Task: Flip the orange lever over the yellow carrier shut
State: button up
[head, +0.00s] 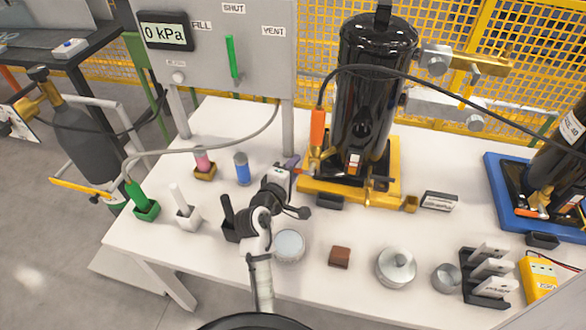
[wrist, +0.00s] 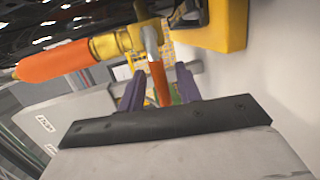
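The black compressor cylinder (head: 362,100) stands in the yellow carrier (head: 385,195) on the white bench. My gripper (head: 293,162) is at the carrier's left side, beside the brass fitting under the orange handle (head: 318,128). In the wrist view, my gripper's two purple fingers (wrist: 160,72) are spread apart. The orange lever (wrist: 159,84) shows in the gap between them, below a grey metal stem; clear space shows on both sides of it. The orange handle on its brass fitting (wrist: 105,45) is at upper left, and a yellow carrier edge (wrist: 228,25) at upper right.
A grey panel (head: 265,60) with a gauge reading 0 kPa stands behind left. A dark hose loops over the cylinder. Small holders and a blue cylinder (head: 242,168) stand left; round metal parts (head: 396,268) lie in front. A blue carrier (head: 500,190) is at right.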

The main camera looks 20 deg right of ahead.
jog(key=b+v, duration=0.3)
jog(key=v, duration=1)
jog(key=shift+s+a, duration=0.25)
jog(key=shift+s, duration=0.1)
jog(key=shift+r, duration=0.15)
